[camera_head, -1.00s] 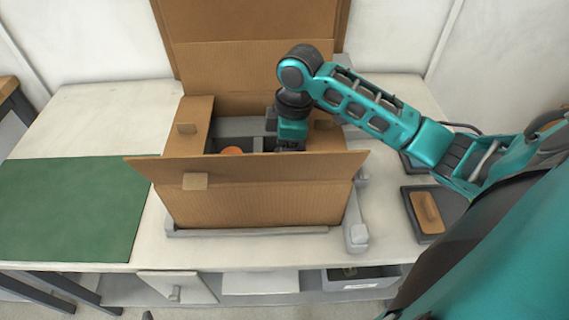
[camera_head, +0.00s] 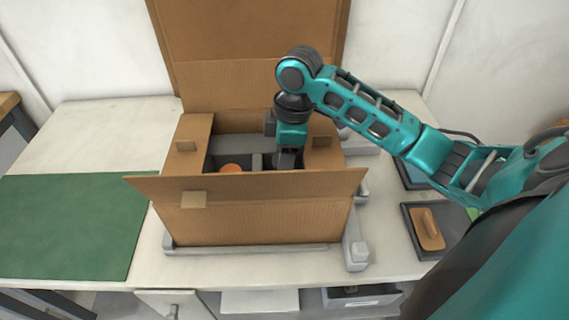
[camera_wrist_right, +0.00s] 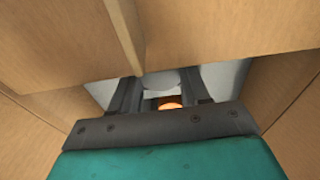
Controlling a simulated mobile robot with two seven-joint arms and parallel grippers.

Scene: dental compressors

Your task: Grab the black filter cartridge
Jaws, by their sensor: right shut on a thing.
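My right gripper (camera_head: 287,158) points down into the right part of an open cardboard box (camera_head: 250,219). Its fingers also show in the right wrist view (camera_wrist_right: 163,90), reaching down between the box flaps. It is shut on a dark thing at its fingertips, which looks like the black filter cartridge. Most of that thing is hidden by the fingers, the front flap and the shadow in the box. An orange round thing (camera_head: 231,168) sits in the compartment to the left, and orange also shows between the fingers in the wrist view (camera_wrist_right: 170,102). My left gripper is out of view.
The box stands in a grey frame (camera_head: 355,245) on a white table, with flaps raised around the opening. A green mat (camera_head: 70,225) lies clear on the left. A dark tray with a wooden-coloured block (camera_head: 427,229) is on the right. A grey bin (camera_head: 362,300) is below.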

